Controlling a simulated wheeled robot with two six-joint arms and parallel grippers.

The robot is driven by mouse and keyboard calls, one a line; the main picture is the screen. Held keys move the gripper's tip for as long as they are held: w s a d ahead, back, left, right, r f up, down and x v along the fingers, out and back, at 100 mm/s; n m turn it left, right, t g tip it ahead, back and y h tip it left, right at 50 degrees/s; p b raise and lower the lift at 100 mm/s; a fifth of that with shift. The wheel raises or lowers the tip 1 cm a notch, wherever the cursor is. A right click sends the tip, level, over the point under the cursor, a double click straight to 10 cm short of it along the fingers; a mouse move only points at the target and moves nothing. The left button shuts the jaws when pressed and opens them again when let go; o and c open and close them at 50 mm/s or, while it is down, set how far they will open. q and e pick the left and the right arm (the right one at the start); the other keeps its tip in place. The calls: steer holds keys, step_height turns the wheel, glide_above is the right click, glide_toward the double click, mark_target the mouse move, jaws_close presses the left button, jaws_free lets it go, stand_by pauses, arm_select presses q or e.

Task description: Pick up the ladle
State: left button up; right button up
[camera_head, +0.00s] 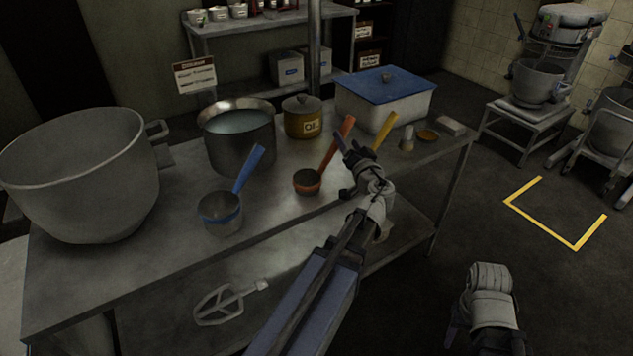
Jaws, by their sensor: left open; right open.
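Several ladles stand on the metal table. A ladle with a blue handle (249,168) and a grey, blue-banded bowl (221,214) is at the front. A ladle with an orange handle (338,141) and a small dark-orange bowl (307,183) is right of it. A yellow handle (384,131) rises behind my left gripper; its lower end is hidden. My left gripper (352,150) is open and empty, over the table's front edge, just right of the orange handle. Whether it touches a handle is unclear. My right gripper (482,325) is low at the bottom right, away from the table, its fingers barely visible.
The table (175,235) also holds a large grey bowl (85,175), a pot of liquid (238,140), a lidded OIL pot (303,118) and a blue-lidded container (375,100).

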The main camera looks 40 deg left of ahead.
arm_select(q)
steer(key=x, duration=0.7)
steer(key=shift+a, duration=0.3)
steer(key=shift+f, duration=0.1)
jaws_close()
stand_by(0.4)
